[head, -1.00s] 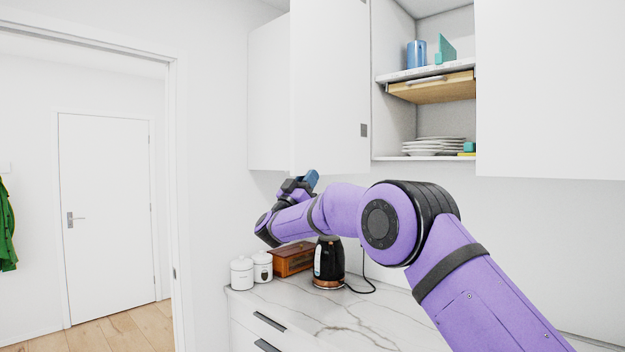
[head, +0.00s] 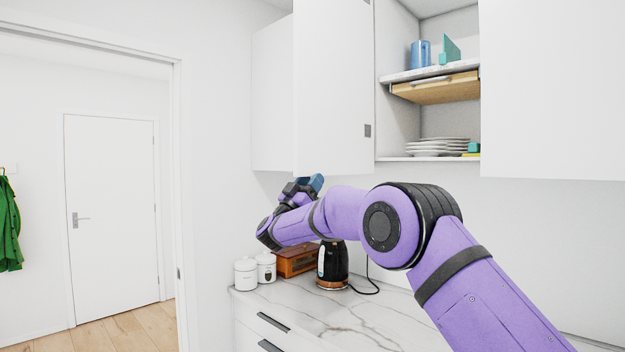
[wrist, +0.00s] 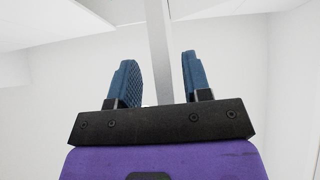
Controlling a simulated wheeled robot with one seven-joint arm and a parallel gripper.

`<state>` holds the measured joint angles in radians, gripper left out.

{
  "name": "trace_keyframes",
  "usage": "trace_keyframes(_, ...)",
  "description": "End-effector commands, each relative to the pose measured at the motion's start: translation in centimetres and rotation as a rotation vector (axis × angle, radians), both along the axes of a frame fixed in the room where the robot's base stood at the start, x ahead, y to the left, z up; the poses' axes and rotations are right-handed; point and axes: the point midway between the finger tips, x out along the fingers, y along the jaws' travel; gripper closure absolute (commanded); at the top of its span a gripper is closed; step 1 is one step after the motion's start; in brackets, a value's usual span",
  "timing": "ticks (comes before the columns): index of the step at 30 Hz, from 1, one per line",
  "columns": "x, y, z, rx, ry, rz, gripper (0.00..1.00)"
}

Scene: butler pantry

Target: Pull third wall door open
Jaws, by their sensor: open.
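A white wall cabinet door (head: 333,90) stands swung open in the head view, beside an open cabinet bay (head: 400,110). A small dark fitting (head: 367,131) sits at its right edge. I cannot tell for sure which door counts as third. My gripper (head: 312,183) is at the lower edge of this door, left of its middle. In the wrist view my gripper (wrist: 157,70) is open, with blue fingers either side of a pale vertical strip (wrist: 158,40), which looks like a door edge. I cannot tell whether either finger touches it.
Plates (head: 438,147), a blue mug (head: 420,54) and a shelf fill the open bay. A closed white door (head: 550,90) is on the right. Below, a marble counter (head: 345,310) holds a black kettle (head: 332,264), white canisters (head: 246,273) and a wooden box (head: 297,260).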

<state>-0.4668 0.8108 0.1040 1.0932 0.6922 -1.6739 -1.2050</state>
Motion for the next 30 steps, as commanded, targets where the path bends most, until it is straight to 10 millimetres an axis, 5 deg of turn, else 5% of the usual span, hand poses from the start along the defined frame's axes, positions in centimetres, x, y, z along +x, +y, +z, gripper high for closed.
trace_keyframes(15, -4.1, 4.5, -6.1, 0.0, 0.0, 0.003, 0.55)
trace_keyframes(30, -4.6, 4.9, -6.8, 0.0, -0.001, 0.001, 0.55)
